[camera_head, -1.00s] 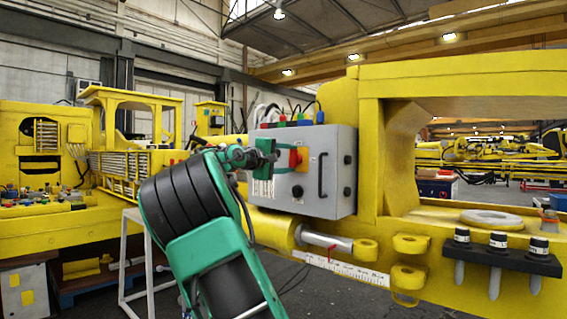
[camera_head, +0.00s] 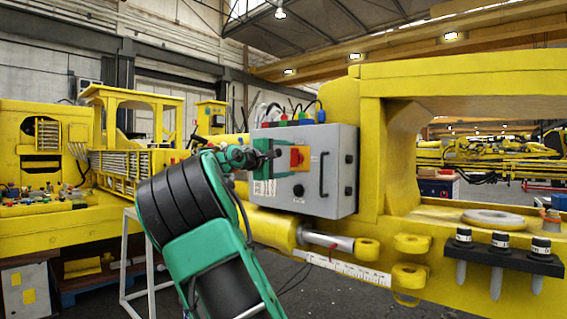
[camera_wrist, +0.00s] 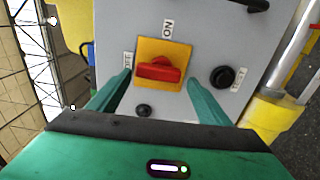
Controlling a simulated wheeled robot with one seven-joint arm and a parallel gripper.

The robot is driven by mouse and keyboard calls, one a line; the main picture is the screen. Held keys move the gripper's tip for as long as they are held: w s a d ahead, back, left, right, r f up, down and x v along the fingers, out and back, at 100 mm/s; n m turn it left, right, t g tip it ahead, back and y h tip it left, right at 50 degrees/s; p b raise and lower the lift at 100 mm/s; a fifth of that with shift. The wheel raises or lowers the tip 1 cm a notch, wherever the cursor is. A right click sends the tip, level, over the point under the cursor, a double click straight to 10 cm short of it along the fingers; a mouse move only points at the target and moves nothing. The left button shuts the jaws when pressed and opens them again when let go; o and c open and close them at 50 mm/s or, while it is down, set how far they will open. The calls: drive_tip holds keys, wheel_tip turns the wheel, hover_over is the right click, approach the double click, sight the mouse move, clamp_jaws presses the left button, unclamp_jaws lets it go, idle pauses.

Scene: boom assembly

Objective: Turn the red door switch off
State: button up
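The red door switch (camera_wrist: 160,69) sits on a yellow square plate (camera_wrist: 176,49) on the front of a grey control box (camera_head: 335,150). In the wrist view its red handle lies nearly crosswise, with the ON label above the plate and another label at its left. The switch also shows in the head view (camera_head: 297,157). My gripper (camera_wrist: 160,85) is open, its green fingers apart on either side of the switch's lower part. I see nothing between the fingers touching them. In the head view my gripper (camera_head: 276,170) is just left of the switch, in front of the box.
A black knob (camera_wrist: 223,76) is right of the switch, and a small black button (camera_wrist: 144,110) is below it. A black handle (camera_head: 323,174) stands out on the box. Coloured connectors with cables (camera_head: 301,117) line its top. A yellow cylinder (camera_head: 270,228) lies below.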

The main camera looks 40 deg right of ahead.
drive_tip(key=shift+s, duration=0.2)
drive_tip(key=a, duration=1)
drive_tip(key=shift+s+a, duration=0.3)
drive_tip(key=s+d+f+m+y, duration=0.1)
drive_tip(key=s+d+f+y, duration=0.25)
drive_tip(key=f, duration=0.55)
drive_tip(key=s+d+f+m+y, duration=0.1)
drive_tip(key=s+d+f+y, duration=0.2)
drive_tip(key=f, duration=0.6)
drive_tip(key=s+d+f+m+y, duration=0.1)
drive_tip(key=s+f+y, duration=0.2)
drive_tip(key=s+f, duration=0.35)
drive_tip(key=s+a+f+m+y, duration=0.1)
drive_tip(key=s+a+f+y, duration=0.2)
drive_tip(key=s+a+f, duration=0.3)
drive_tip(key=s+a+f+m+g+y, duration=0.1)
drive_tip(key=s+a+f+m+y, duration=0.1)
drive_tip(key=s+a+f, duration=0.4)
drive_tip(key=s+a+f+m+y, duration=0.1)
drive_tip(key=s+a+f+y, duration=0.2)
drive_tip(key=s+a, duration=0.9)
drive_tip(key=a+f, duration=0.3)
drive_tip(key=shift+a+m+g+y, duration=0.3)
drive_tip(key=shift+y, duration=0.05)
